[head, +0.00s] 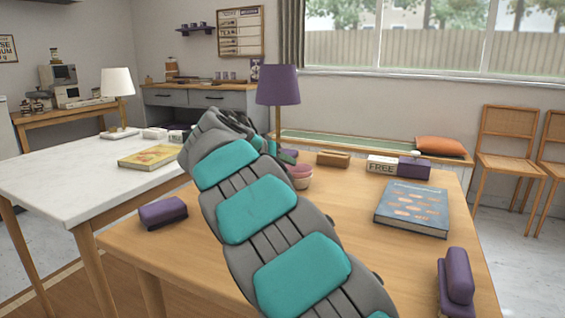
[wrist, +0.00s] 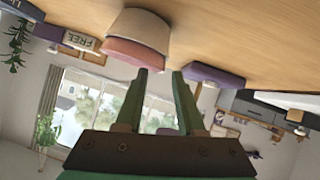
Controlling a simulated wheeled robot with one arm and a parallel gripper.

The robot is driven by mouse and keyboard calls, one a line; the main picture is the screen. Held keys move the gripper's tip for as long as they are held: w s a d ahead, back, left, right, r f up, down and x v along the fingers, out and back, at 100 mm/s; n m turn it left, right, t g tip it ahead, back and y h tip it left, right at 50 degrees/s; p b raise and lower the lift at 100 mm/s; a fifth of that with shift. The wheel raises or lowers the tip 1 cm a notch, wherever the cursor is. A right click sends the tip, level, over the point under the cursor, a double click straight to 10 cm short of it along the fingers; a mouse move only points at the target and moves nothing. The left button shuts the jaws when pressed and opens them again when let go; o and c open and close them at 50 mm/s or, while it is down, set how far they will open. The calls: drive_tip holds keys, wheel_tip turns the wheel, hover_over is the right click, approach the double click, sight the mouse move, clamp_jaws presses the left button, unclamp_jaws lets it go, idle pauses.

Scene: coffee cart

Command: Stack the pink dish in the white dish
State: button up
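The pink dish (head: 299,170) sits on top of the pale, whitish dish (head: 304,183) on the wooden table, just right of my arm in the head view. The wrist view is upside down. It shows the pink dish (wrist: 137,53) nested in or resting on the white dish (wrist: 141,30), with the white dish against the tabletop. My gripper (wrist: 162,74) has its two green fingers apart, with nothing between them. The fingertips are close to the pink dish, beside it; I cannot tell whether one touches it. My arm hides most of the gripper in the head view.
A purple object (wrist: 213,75) is close by the other fingertip. A purple-shaded lamp (head: 277,85) stands behind. A blue book (head: 412,208), a wooden block (head: 333,159), a FREE box (head: 382,164) and purple items (head: 163,212) lie around the table. The front middle is mostly covered by my arm.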

drive_tip(key=shift+r+p, duration=0.75)
drive_tip(key=shift+r, duration=0.05)
drive_tip(key=b+v, duration=0.1)
drive_tip(key=v, duration=1)
drive_tip(key=shift+s+a, duration=0.3)
drive_tip(key=shift+s, duration=0.1)
drive_tip(key=shift+s+f, duration=0.1)
